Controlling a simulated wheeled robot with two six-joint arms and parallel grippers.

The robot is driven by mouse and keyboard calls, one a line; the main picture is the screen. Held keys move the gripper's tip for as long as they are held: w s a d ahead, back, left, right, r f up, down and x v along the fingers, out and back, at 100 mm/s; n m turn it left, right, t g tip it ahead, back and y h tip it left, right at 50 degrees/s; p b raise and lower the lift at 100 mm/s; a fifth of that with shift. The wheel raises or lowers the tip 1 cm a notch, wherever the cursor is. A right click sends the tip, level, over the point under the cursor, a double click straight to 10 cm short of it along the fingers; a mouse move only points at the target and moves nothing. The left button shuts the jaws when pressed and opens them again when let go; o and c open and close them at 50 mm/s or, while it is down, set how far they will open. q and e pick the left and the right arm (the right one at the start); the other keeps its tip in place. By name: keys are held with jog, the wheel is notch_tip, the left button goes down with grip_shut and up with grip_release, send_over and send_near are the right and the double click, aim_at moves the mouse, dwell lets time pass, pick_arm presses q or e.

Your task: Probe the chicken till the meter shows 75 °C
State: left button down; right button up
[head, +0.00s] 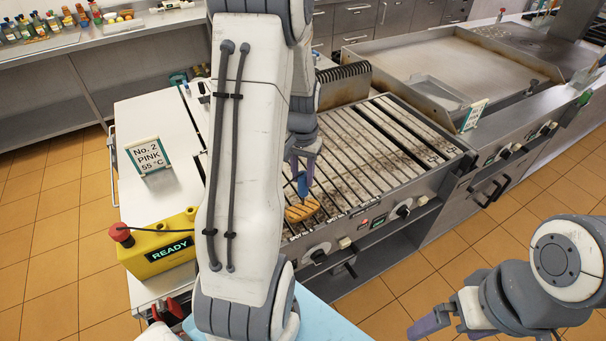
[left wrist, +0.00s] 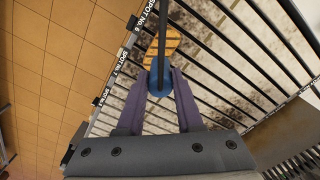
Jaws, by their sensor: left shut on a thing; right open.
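The chicken (head: 302,210), a golden piece with dark grill marks, lies on the slatted grill (head: 371,143) near its front edge. It also shows in the left wrist view (left wrist: 169,45) beside the SPOT No. 6 label. My left gripper (head: 304,172) is shut on a blue-handled probe (head: 303,187) just above the chicken. In the left wrist view the probe's dark rod (left wrist: 163,30) crosses in front of the chicken; I cannot tell whether its tip touches. The yellow meter box (head: 161,249) reads READY. My right gripper (head: 432,322) is open and empty, low at the right.
A card (head: 149,168) reading "No. 2 PINK 55 °C" stands on the white counter at the left. Another card (head: 474,115) stands right of the grill. A red knob (head: 121,233) tops the meter box. My left arm hides part of the counter.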

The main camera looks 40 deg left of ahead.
pick_arm(q)
jog(key=shift+f+b, duration=0.5)
jog(key=shift+f, duration=0.3)
dwell(1.4)
